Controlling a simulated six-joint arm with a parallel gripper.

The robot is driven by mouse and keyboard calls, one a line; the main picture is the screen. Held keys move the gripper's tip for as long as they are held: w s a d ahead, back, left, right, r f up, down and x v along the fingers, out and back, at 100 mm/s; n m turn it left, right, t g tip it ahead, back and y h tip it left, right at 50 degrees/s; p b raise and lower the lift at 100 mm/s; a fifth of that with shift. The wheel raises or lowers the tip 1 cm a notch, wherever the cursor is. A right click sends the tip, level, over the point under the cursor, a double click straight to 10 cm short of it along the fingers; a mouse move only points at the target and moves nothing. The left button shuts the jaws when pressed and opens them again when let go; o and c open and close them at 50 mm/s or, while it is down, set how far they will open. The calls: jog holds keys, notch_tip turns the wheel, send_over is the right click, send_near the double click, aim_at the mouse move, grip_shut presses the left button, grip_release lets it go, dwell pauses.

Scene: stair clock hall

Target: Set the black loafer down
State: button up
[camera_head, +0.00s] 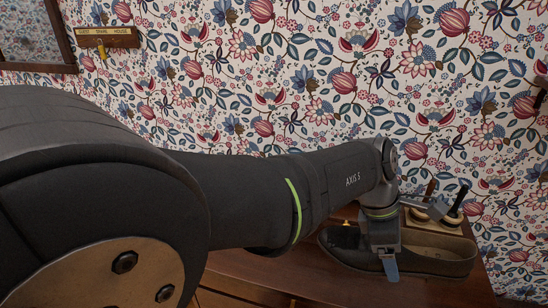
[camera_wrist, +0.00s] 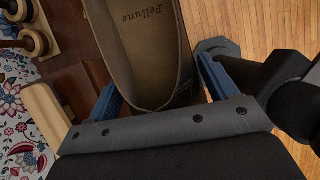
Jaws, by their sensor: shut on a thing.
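The black loafer (camera_head: 446,250) lies across the view at the right in the head view, over the dark wooden top (camera_head: 330,268). Its tan insole (camera_wrist: 150,35) with printed lettering fills the upper middle of the wrist view. My gripper (camera_head: 388,262) is shut on the loafer, with one blue finger on each side of it, as the wrist view also shows (camera_wrist: 162,92). The arm hides part of the shoe. I cannot tell whether its sole touches the wood.
A pale wooden holder (camera_head: 428,222) with upright dark-handled items stands behind the loafer, close to my wrist. Floral wallpaper (camera_head: 290,80) covers the wall behind. A key rack (camera_head: 108,38) hangs at the upper left. Plank floor (camera_wrist: 255,25) shows beyond the shoe in the wrist view.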

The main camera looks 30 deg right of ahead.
jog(key=w+d+r, duration=0.9)
jog(key=w+r, duration=0.1)
jog(key=r, duration=0.1)
jog(key=shift+n, duration=0.3)
jog(key=w+f, duration=0.2)
jog(key=w, duration=0.1)
jog(key=w+f, duration=0.2)
jog(key=w, duration=0.2)
jog(key=w+f, duration=0.2)
jog(key=w, duration=0.2)
jog(key=shift+w+a+f, duration=0.15)
jog(key=shift+a+f, duration=0.1)
jog(key=shift+f, duration=2.05)
jog(key=shift+f, duration=0.2)
jog(key=o, duration=1.2)
jog(key=v, duration=1.2)
jog(key=shift+r, duration=0.25)
jog(key=shift+f, duration=0.15)
